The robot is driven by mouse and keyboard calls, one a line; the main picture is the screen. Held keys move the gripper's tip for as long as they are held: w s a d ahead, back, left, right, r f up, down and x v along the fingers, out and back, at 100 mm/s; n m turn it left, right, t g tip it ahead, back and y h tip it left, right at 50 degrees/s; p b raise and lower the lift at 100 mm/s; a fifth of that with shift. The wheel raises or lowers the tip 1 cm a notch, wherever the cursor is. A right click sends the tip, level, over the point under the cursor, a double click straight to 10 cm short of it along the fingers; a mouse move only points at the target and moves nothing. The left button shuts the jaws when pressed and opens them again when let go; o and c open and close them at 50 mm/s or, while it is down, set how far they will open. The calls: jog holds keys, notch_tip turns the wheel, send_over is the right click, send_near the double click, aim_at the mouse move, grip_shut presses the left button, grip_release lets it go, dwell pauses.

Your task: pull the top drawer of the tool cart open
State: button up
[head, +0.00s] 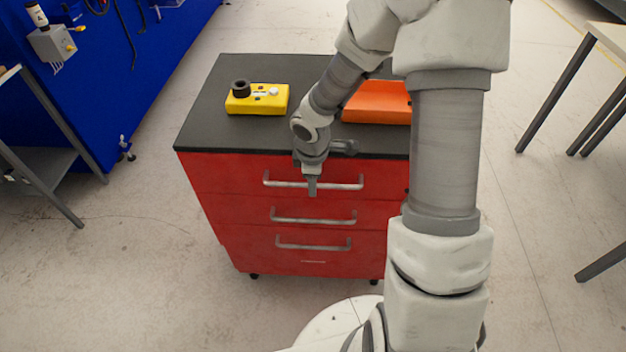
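The red tool cart (232,207) with a dark grey top stands in front of me. Its top drawer (220,172) looks flush with the front, and its grey bar handle (338,185) runs across it. My gripper (312,190) reaches down in front of the middle of this handle and overlaps it in the picture. I cannot tell whether the fingers touch or surround the bar, or whether they are open or shut. My arm hides the cart's right side.
A yellow block with a dark ring (258,100) and an orange tray (377,106) sit on the cart top. Two lower drawers have similar handles (313,221). A blue panel (60,120) stands left, and tables (608,40) stand at both sides. Floor around the cart is clear.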

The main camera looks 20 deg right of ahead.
grip_shut()
dwell(1.3)
